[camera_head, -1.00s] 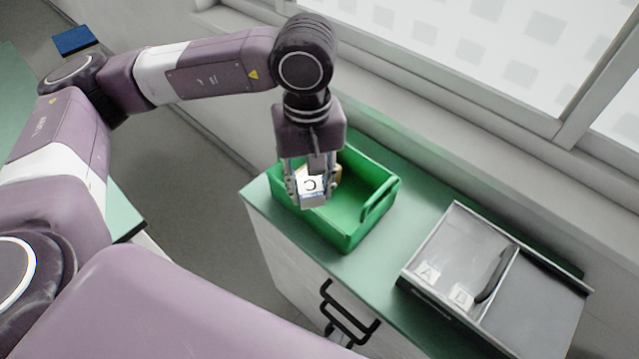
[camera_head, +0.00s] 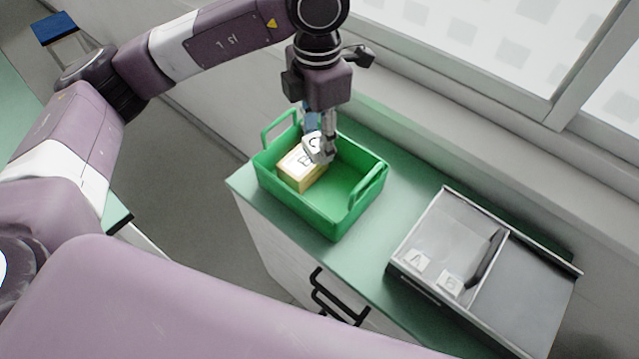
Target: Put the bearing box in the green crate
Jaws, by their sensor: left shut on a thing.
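The green crate (camera_head: 335,222) stands on the green-topped cabinet near the wall. My left gripper (camera_head: 319,150) reaches down from above over the back left part of the crate. It is shut on a small blue and white box (camera_head: 311,124) with a letter C label, which I take to be the bearing box. The gripper fingers hide part of this box. Its lower end is at or inside the crate; I cannot tell whether it touches the crate floor. My right gripper is not in view.
A yellow box (camera_head: 303,172) with a white label lies in the crate's left part, close to the held box. The crate's right part is empty. A grey metal tray (camera_head: 415,290) with labels and a black handle stands to the right. A window ledge runs behind.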

